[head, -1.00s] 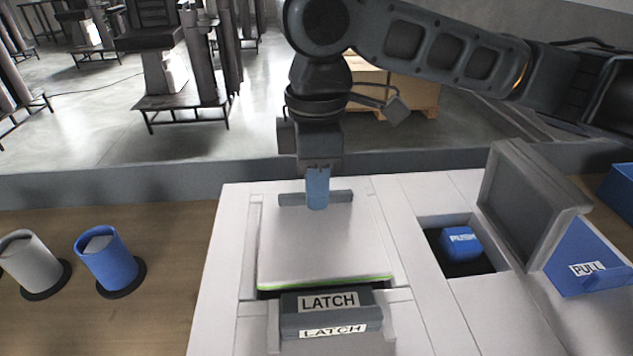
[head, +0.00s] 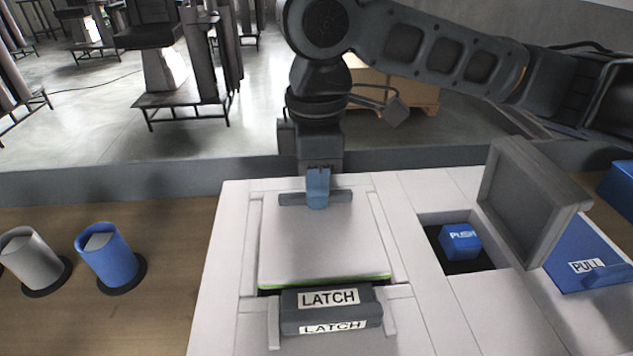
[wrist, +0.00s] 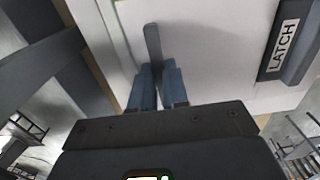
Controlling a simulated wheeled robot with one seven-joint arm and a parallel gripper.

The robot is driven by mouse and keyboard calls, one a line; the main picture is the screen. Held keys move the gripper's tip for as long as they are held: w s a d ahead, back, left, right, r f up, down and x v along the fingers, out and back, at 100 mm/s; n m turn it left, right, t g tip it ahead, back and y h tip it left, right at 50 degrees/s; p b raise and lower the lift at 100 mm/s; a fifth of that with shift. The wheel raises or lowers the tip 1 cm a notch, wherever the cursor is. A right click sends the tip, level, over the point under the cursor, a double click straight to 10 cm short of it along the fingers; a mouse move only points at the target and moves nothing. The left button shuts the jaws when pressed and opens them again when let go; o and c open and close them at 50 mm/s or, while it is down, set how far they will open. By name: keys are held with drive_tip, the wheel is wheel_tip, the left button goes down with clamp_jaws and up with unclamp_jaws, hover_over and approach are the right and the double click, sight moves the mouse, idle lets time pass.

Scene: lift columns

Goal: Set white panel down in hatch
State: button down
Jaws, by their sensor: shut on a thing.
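The white panel (head: 322,247) lies over the hatch opening in the white housing (head: 232,250). Its near edge shows a green strip and a dark gap by the grey latch block (head: 330,310) labelled LATCH. A grey handle bar (head: 288,198) runs along the panel's far side. My gripper (head: 317,200) points down at that bar with its blue fingers. In the wrist view the fingers (wrist: 158,90) are shut on the bar (wrist: 153,45), and the panel (wrist: 210,50) spreads beyond. Whether the panel lies fully flush cannot be told.
Right of the panel is a recess with a blue PUSH block (head: 460,242) and an upright grey lid (head: 530,200). A blue PULL part (head: 590,262) is at far right. A blue cup (head: 107,258) and a grey cup (head: 32,262) stand left on the wooden table (head: 170,320).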

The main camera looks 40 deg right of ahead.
drive_tip(key=shift+f, duration=0.3)
idle(0.5)
drive_tip(key=c, duration=1.1)
unclamp_jaws()
drive_tip(key=shift+o, duration=0.2)
drive_tip(key=shift+r, duration=0.1)
drive_tip(key=shift+r+p, duration=3.3)
drive_tip(key=shift+r, duration=0.15)
